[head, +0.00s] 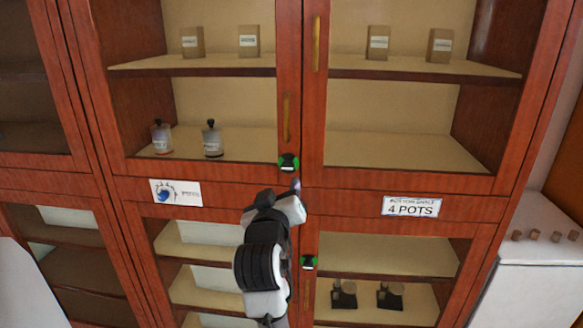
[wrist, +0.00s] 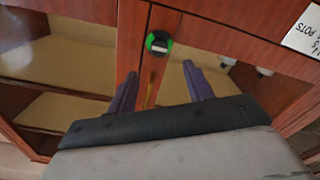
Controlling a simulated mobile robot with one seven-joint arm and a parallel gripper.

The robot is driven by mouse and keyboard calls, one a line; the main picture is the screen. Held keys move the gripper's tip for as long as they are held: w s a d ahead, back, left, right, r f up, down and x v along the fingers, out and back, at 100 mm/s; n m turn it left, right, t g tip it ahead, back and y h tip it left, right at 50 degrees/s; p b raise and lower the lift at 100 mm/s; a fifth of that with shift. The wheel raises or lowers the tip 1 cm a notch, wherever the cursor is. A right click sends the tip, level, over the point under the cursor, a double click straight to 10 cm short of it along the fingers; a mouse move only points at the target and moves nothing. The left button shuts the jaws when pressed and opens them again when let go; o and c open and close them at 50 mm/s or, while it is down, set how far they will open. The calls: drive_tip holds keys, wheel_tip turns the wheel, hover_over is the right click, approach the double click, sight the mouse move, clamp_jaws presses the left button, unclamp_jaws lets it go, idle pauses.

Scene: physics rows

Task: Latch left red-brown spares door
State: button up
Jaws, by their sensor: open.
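The red-brown cabinet has upper and lower pairs of glazed doors. The upper left door (head: 289,60) has a brass handle (head: 287,118) and a round green-and-black latch (head: 289,162) at its lower right corner. A second green-ringed latch (head: 308,262) is on the lower doors near the centre seam; a similar latch (wrist: 158,43) shows in the wrist view. The picture label (head: 176,192) on the left is too small to read. My gripper (head: 297,188) is just below the upper latch in the head view. Its purple fingers (wrist: 157,85) are apart and empty.
A "4 POTS" sign (head: 411,207) is on the right rail. Two jars (head: 212,140) and several small boxes (head: 378,43) stand on the upper shelves. Dark items (head: 344,295) stand lower right. A white counter (head: 540,260) is at the right.

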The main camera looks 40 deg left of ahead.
sight(287, 168)
drive_tip(key=p+x, duration=0.2)
drive_tip(key=x, duration=0.8)
drive_tip(key=shift+w+a+r, duration=0.1)
drive_tip(key=shift+w, duration=0.05)
drive_tip(key=c, duration=1)
